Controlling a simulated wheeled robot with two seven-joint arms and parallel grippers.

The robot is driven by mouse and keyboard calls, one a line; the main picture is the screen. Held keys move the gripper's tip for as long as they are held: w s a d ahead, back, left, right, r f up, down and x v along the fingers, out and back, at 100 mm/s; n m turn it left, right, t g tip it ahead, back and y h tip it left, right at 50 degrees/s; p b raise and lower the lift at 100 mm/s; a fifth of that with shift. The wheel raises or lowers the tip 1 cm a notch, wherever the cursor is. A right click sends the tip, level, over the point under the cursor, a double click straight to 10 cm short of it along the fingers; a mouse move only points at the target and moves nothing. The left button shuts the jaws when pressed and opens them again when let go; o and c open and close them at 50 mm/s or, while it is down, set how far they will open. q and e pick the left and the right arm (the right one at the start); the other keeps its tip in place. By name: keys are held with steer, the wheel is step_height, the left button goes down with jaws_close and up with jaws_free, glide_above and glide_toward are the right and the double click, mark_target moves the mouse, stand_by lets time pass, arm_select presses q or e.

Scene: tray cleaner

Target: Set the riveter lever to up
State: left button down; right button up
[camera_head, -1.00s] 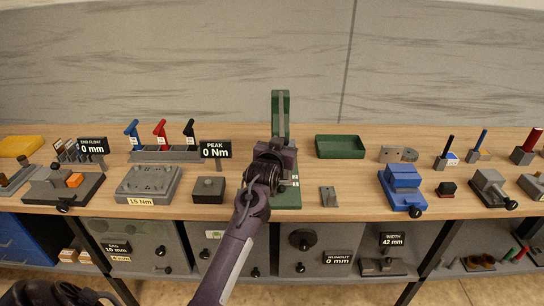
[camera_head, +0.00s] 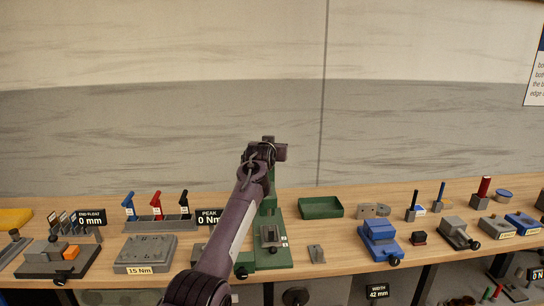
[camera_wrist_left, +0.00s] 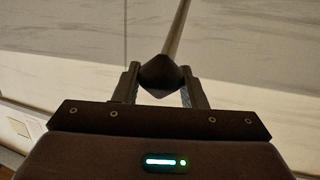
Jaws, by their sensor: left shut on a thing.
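The green riveter (camera_head: 272,245) stands on the bench, with its base toward the front edge and its column partly hidden behind my left arm. My left gripper (camera_head: 268,150) is raised at the top of the riveter, in front of the grey wall. In the left wrist view, its two fingers are closed on the dark faceted knob (camera_wrist_left: 160,76) of the riveter lever. The lever's thin rod (camera_wrist_left: 177,30) runs away from the knob toward the top of that view. In the head view the lever is hidden by my gripper and arm. My right gripper is not in view.
A green tray (camera_head: 320,208) and a small grey bracket (camera_head: 316,254) are right of the riveter. A blue device (camera_head: 379,240) stands farther right. On the left are a rack with blue, red and black levers (camera_head: 157,206) and a grey block marked 15 Nm (camera_head: 146,252).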

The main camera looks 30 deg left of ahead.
arm_select(q)
steer(key=shift+w+a+r, duration=0.25)
steer(key=shift+r, duration=0.3)
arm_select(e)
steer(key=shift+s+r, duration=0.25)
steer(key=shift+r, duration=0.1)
arm_select(q)
steer(key=shift+f+g, duration=0.15)
steer(key=shift+g, duration=0.15)
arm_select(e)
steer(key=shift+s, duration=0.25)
arm_select(q)
steer(key=c, duration=1.2)
jaws_free()
steer(key=shift+c, duration=0.2)
steer(key=o, duration=0.3)
steer(key=shift+w+a+f, duration=0.1)
steer(key=shift+w+f, duration=0.05)
steer(key=shift+o, duration=0.2)
